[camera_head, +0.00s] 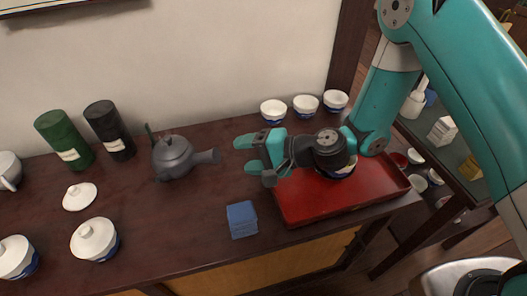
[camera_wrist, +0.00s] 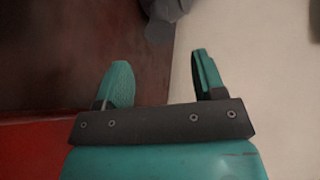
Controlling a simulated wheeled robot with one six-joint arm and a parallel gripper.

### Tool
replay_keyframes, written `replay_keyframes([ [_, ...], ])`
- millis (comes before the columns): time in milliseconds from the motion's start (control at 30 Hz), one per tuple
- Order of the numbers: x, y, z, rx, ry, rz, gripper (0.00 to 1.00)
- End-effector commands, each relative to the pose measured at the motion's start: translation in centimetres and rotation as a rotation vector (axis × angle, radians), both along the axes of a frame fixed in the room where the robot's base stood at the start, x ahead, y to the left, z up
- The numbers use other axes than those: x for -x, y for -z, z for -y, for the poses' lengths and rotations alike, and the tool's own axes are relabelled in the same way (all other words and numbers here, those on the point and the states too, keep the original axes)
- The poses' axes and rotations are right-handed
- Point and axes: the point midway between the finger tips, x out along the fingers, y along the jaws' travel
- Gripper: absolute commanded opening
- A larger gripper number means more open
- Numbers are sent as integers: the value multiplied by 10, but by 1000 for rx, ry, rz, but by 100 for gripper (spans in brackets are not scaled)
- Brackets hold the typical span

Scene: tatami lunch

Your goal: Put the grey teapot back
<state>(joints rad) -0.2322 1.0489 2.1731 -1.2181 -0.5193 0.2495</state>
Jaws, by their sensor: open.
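The grey teapot (camera_head: 174,156) stands on the dark wooden counter, left of my gripper, with its side handle pointing right toward it. My gripper (camera_head: 247,154) is open and empty, its fingers pointing left, apart from the teapot. In the wrist view, my two teal fingers (camera_wrist: 158,72) are spread with nothing between them. A grey piece, apparently part of the teapot (camera_wrist: 164,12), shows at the top edge of the wrist view.
A red tray (camera_head: 304,208) lies under my wrist, holding a bowl partly hidden by my arm. Green (camera_head: 65,140) and black (camera_head: 110,131) canisters stand left of the teapot. Several white cups (camera_head: 306,104) line the wall.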

Motion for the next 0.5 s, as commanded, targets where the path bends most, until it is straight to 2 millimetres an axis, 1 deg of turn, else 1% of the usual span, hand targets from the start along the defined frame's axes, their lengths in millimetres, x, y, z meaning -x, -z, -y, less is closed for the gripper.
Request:
replay_keyframes([
  [167, 1, -2, 2, 0, -2, 2, 63],
  [267, 3, -12, 1, 13, -34, 27, 63],
  [367, 12, -39, 0, 56, -125, 95, 63],
  [400, 18, -53, 1, 87, -180, 133, 63],
  [467, 30, -75, 5, 145, -270, 195, 63],
  [500, 40, -90, 10, 190, -332, 236, 63],
])
